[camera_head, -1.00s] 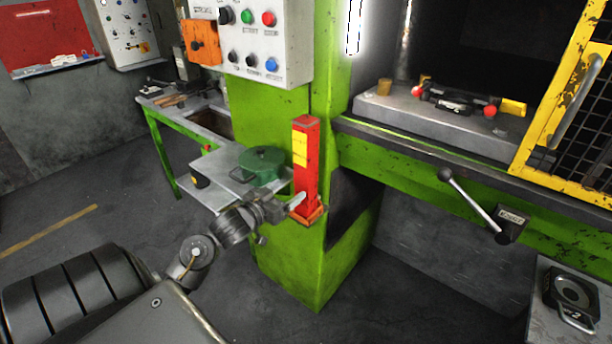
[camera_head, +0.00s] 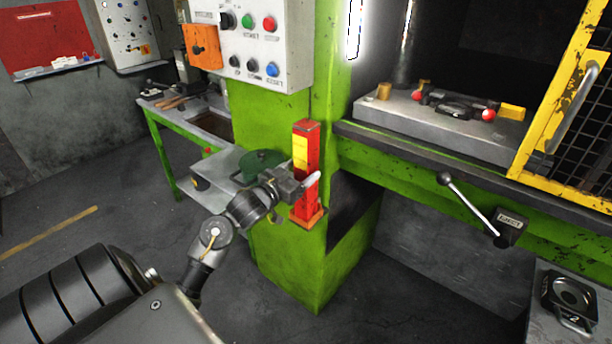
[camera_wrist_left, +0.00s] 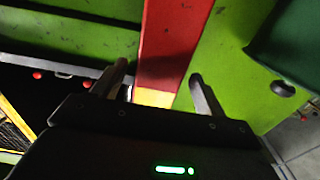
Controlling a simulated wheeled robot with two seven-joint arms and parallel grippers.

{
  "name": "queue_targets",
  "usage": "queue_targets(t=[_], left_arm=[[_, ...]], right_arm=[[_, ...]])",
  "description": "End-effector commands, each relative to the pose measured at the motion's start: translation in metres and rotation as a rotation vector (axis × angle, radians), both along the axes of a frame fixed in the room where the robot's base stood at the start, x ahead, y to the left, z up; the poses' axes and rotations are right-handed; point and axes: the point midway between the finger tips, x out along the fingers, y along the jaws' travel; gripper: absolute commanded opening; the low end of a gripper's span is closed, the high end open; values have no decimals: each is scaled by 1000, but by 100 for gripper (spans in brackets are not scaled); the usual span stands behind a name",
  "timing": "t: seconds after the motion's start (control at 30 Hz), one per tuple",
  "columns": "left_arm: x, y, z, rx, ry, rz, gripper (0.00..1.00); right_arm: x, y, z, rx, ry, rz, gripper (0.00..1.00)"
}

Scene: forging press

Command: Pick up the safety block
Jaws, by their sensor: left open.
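In the left wrist view the red block (camera_wrist_left: 172,45) rises between the two open fingers (camera_wrist_left: 158,85), one finger on each side. There is a visible gap on the right side; whether the left finger touches the block I cannot tell. My right gripper is not in view.
A green round object (camera_head: 263,163) sits on a grey shelf (camera_head: 222,165) just left of the block. A control panel (camera_head: 250,45) hangs above. A lever (camera_head: 468,202) and a yellow mesh guard (camera_head: 580,110) are to the right. The floor in front is clear.

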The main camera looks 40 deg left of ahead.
Motion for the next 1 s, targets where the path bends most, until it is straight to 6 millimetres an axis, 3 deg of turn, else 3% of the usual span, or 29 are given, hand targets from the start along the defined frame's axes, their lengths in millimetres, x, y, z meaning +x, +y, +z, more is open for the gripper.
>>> queue_targets(t=[0.3,0.57,1.0], left_arm=[[42,-1,5,-2,-3,0,73],[45,-1,3,0,-1,0,73],[45,-1,4,0,-1,0,18]], right_arm=[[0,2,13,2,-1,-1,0],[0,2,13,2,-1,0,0],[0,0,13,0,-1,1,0]])
